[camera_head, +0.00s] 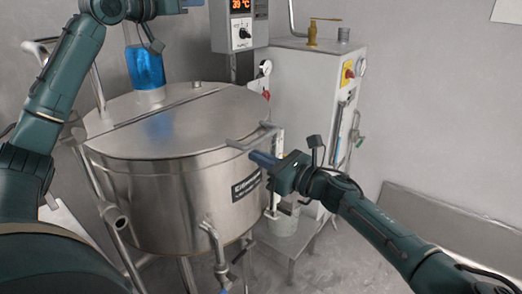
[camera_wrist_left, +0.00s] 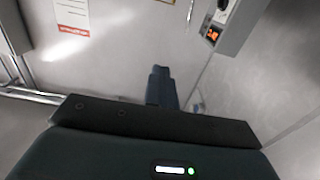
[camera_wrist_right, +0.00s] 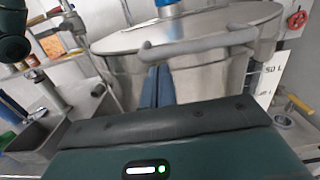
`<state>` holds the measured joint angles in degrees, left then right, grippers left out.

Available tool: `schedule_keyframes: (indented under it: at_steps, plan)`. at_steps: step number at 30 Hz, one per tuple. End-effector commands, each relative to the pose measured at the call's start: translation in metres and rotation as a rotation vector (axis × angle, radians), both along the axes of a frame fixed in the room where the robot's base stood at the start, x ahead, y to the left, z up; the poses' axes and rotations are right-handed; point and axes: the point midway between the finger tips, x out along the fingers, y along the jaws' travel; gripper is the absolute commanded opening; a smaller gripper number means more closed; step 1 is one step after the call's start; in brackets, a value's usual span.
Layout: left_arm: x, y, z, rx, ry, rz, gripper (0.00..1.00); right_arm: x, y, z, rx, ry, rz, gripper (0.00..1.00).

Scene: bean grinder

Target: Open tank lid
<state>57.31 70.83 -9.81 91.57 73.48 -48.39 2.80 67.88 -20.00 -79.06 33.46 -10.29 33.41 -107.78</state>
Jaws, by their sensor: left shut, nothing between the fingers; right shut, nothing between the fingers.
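The steel tank (camera_head: 180,195) stands in the middle of the head view with its round flat lid (camera_head: 180,135) lying closed on top. A bar handle (camera_head: 256,136) sticks out from the lid's right front edge. It also shows in the right wrist view (camera_wrist_right: 200,42), just above and beyond the fingers. My right gripper (camera_head: 255,157) is shut and empty, with its blue fingertips close below the handle; I cannot tell whether they touch it. My left gripper (camera_wrist_left: 160,85) is shut and empty, raised above the far left of the tank and facing the wall.
A blue cylinder (camera_head: 146,66) stands at the back of the lid. A control box (camera_head: 239,24) reading 39 °C is behind the tank. A grey cabinet (camera_head: 305,85) with gauges and valves stands to the right. A pipe frame runs along the tank's left side.

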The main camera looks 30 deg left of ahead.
Motion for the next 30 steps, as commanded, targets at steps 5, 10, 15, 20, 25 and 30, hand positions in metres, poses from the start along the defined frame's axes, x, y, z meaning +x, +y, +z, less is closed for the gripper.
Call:
schedule_keyframes:
  at_steps: [5,10,15,20,25,30]
  plan:
    - [0.000,0.000,0.000,0.000,0.000,0.000,0.00,0.000,-0.001,0.019,0.003,-0.002,0.001,0.00]
    - [0.000,0.000,0.000,0.000,0.000,0.000,0.00,0.000,-0.001,0.023,0.001,0.000,-0.001,0.00]
    - [0.000,0.000,0.000,0.000,0.000,0.000,0.01,0.000,-0.001,0.024,0.002,0.000,-0.001,0.00]
    - [0.000,0.000,0.000,0.000,0.000,0.000,0.14,0.000,-0.001,0.024,0.002,0.000,0.000,0.00]
    - [0.000,0.000,0.000,0.000,0.000,0.000,0.28,0.000,-0.001,0.024,0.003,0.000,0.000,0.00]
    - [0.000,0.000,0.000,0.000,0.000,0.000,0.35,0.000,-0.001,0.024,0.003,0.000,0.000,0.00]
